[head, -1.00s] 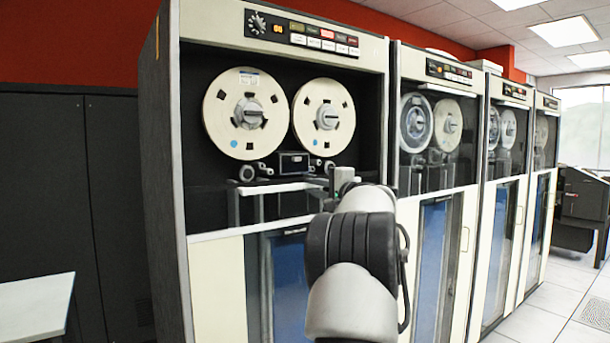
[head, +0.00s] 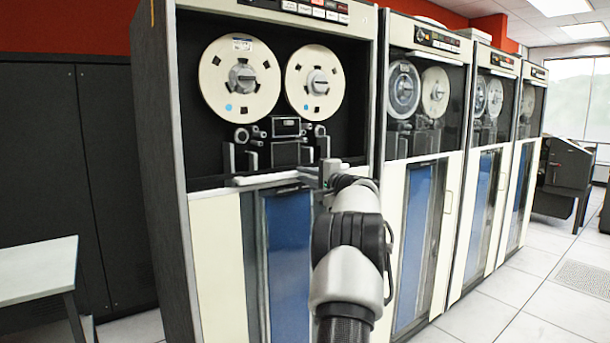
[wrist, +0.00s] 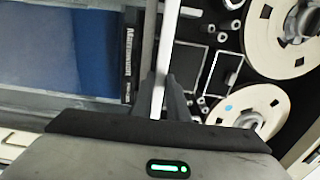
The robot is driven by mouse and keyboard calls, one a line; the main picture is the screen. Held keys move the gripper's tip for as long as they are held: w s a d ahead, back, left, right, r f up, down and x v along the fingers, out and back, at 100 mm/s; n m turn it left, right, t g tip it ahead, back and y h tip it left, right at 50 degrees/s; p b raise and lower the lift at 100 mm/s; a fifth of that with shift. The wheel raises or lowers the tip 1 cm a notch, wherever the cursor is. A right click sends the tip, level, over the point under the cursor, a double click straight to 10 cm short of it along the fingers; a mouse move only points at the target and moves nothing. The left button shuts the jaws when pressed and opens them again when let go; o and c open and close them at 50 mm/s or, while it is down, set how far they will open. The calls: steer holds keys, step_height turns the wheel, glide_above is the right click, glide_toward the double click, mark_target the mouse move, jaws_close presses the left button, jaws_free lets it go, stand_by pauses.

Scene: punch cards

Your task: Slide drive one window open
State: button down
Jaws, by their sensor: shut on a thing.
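Drive one (head: 215,240) is the nearest tape cabinet, with two cream reels (head: 240,78) in its upper bay. A pale horizontal window bar (head: 268,178) lies low across this bay, just above the white lower panel. Above it, the reels and dark deck show with no bar across them. My gripper (head: 326,174) is at the bar's right part. In the wrist view my gripper (wrist: 163,98) has its dark fingers on either side of the pale bar (wrist: 168,40), shut on it. The jaws' far contact is partly hidden.
More tape drives (head: 425,200) stand in a row to the right. A white table (head: 38,268) is at the lower left, by dark cabinets (head: 100,180). Clear tiled floor (head: 520,290) lies to the right.

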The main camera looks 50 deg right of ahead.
steer(key=c, duration=1.7)
jaws_free()
steer(key=shift+f, duration=0.1)
steer(key=shift+s, duration=0.4)
steer(key=v, duration=1.6)
steer(key=shift+s, duration=0.3)
